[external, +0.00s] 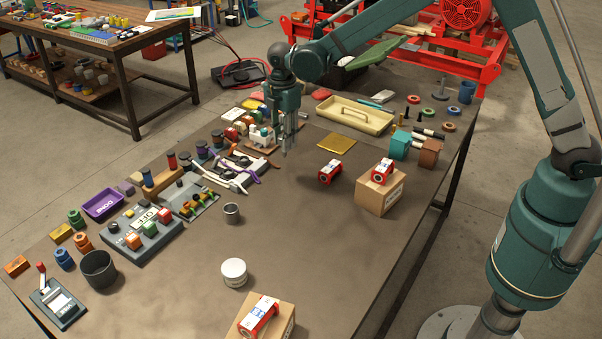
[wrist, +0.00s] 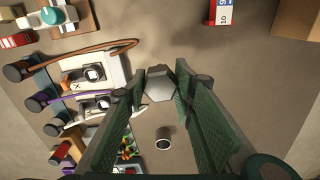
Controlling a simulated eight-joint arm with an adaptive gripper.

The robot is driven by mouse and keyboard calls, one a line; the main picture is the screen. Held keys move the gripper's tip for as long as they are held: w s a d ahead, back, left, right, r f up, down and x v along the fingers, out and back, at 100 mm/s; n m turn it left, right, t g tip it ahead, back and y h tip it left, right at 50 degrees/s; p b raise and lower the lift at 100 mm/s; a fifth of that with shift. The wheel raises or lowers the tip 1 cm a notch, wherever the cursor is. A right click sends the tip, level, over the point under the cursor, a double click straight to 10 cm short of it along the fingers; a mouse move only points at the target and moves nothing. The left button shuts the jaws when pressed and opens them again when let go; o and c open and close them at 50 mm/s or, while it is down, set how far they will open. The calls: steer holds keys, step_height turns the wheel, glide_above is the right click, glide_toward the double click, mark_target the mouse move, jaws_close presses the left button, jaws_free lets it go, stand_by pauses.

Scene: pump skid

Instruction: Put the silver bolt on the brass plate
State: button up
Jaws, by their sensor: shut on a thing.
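My gripper (external: 285,143) is above the table, near the white and purple clamp-like parts. It is shut on the silver bolt; in the wrist view the bolt's grey hexagonal end (wrist: 160,84) shows between the two green fingers. In the external view the bolt is too small and too covered by the fingers to make out clearly. The brass plate (external: 337,142) lies flat on the table to the right of my gripper, with nothing on it. It does not show in the wrist view.
A cream tray (external: 355,115) lies behind the plate. A small grey cup (external: 232,213) is in front of my gripper. Bare table lies between gripper and plate.

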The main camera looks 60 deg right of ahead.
steer(key=s+d, duration=0.2)
steer(key=d, duration=1.4)
glide_above(337, 143)
steer(key=shift+d+r, duration=0.1)
steer(key=shift+r, duration=0.2)
steer(key=shift+f, duration=0.1)
step_height(337, 143, down, 6)
steer(key=shift+f, duration=0.15)
steer(key=shift+f, duration=1.75)
steer(key=shift+f, duration=0.15)
